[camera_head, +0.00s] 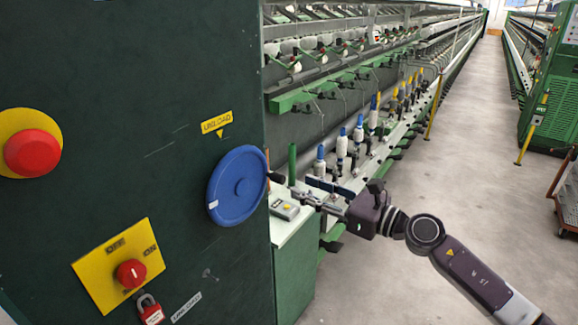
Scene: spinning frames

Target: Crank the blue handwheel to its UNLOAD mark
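The blue handwheel (240,184) is mounted on the dark green cabinet face. A small white mark (213,204) sits at its lower left edge. The yellow UNLOAD label (217,122), with a small pointer facing down, is above the wheel's upper left rim, so the white mark is away from it. A dark knob (277,178) sticks out at the wheel's right edge. My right gripper (302,189) comes in from the right, its fingers pointing left toward the knob. The fingers look apart, with nothing seen between them, and a gap separates them from the knob. My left gripper is out of view.
A red push button (32,153) on yellow and a red OFF/ON switch (131,273) are on the cabinet, with a red padlock (150,310) below. A small grey control box (284,208) sits on a ledge below my gripper. Bobbins line the machine behind. The aisle floor (455,165) is clear.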

